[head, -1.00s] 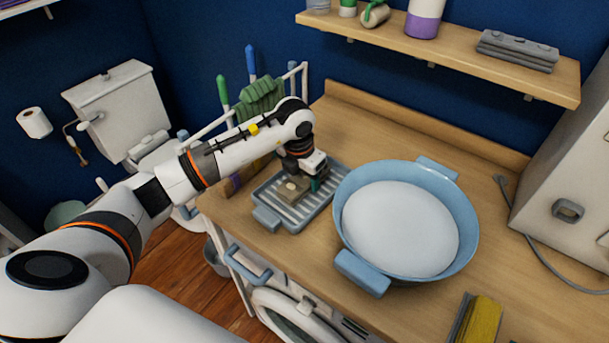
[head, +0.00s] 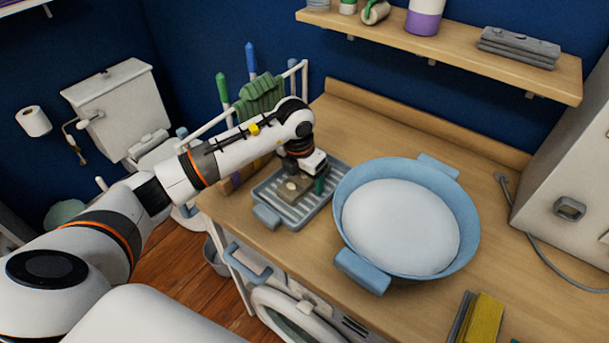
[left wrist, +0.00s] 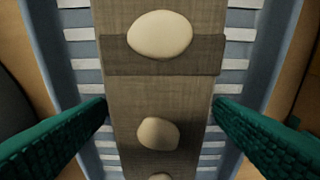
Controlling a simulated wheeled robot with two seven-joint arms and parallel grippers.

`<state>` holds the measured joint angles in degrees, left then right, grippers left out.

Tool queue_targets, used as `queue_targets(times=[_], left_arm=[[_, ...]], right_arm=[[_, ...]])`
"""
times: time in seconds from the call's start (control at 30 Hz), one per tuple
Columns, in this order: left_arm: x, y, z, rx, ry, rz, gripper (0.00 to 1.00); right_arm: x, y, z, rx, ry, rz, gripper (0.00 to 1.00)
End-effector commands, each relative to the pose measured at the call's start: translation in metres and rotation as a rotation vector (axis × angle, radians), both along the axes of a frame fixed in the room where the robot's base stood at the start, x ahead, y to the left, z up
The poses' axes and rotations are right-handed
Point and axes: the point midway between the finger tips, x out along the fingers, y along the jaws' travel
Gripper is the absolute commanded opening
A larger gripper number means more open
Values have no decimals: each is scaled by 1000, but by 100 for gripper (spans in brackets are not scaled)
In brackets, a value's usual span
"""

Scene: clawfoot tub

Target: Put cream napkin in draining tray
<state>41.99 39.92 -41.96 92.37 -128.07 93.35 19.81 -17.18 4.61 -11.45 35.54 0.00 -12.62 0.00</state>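The cream napkin (head: 293,189) is a folded beige cloth with pale round knobs on top. In the head view it lies in the grey-blue ribbed draining tray (head: 268,215) on the wooden counter. My left gripper (left wrist: 160,102) is above it, pointing down, with one green finger at each long side of the cloth. The fingers look spread, their tips close beside the cloth's edges; contact is hard to tell. In the left wrist view the napkin (left wrist: 118,88) runs lengthwise, with the tray's slats (left wrist: 82,62) showing on both sides. My right gripper is not in view.
A blue basin (head: 462,235) with a white inside stands right of the tray, very close to it. A yellow and grey folded item (head: 480,318) lies at the front right. A shelf (head: 450,58) hangs above the back. The counter between is clear.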

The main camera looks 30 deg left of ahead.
Motion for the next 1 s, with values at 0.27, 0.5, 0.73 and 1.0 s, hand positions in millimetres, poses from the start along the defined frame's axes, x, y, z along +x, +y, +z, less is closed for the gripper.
queue_targets(times=[0.27,0.5,0.73,1.0], left_arm=[[0,0,0,0,1,0,78],[0,0,0,0,1,0,78],[0,0,6,0,0,0,78],[0,0,17,0,0,0,78]], right_arm=[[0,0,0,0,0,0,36],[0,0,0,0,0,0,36],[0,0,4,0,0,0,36],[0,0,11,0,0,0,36]])
